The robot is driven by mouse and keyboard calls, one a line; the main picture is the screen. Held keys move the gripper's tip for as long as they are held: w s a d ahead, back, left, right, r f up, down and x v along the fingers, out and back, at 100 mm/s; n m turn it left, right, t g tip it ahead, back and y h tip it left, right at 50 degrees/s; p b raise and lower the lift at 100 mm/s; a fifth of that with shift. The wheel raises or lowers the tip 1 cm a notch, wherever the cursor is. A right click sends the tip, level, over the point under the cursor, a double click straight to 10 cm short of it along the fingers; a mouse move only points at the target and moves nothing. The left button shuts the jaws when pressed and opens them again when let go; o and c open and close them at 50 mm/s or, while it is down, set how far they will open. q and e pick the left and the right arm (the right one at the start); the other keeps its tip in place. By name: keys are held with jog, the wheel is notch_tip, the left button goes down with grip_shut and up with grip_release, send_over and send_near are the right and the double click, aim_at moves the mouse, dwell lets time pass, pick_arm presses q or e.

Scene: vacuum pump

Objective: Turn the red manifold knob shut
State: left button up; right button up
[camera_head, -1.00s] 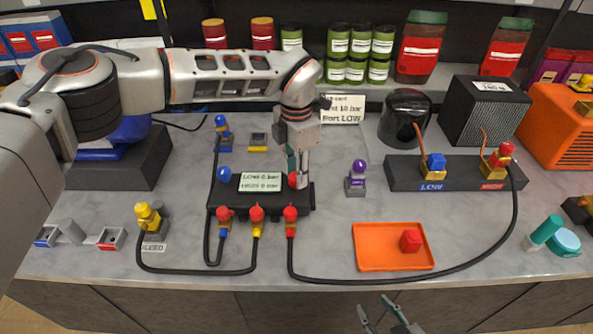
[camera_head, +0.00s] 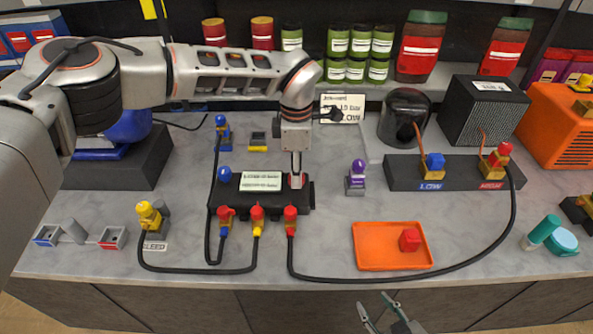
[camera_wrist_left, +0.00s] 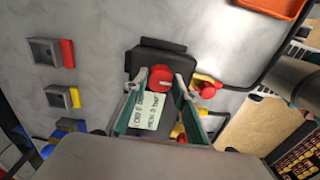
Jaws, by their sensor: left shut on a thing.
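The black manifold (camera_head: 262,207) stands on the counter with a white label on top, a blue knob (camera_head: 225,173) at its left end and the red manifold knob at its right end. In the head view the red knob is mostly hidden by my left gripper (camera_head: 296,180). In the left wrist view the red knob (camera_wrist_left: 160,77) sits between the two fingers of my left gripper (camera_wrist_left: 168,90), which is shut on it from above. My right gripper (camera_head: 383,312) is in front of the counter, empty, with its fingers apart.
Black hoses run from the manifold's front plugs across the counter. An orange tray (camera_head: 370,262) holds a red block (camera_head: 410,240). A purple-topped part (camera_head: 357,176) stands right of the manifold. A dark block (camera_head: 400,178) carries LOW and HIGH ports.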

dwell(0.3)
pick_arm(q)
jog(key=o, duration=1.1)
notch_tip(320, 180, up, 12)
jog(key=shift+r, duration=0.1)
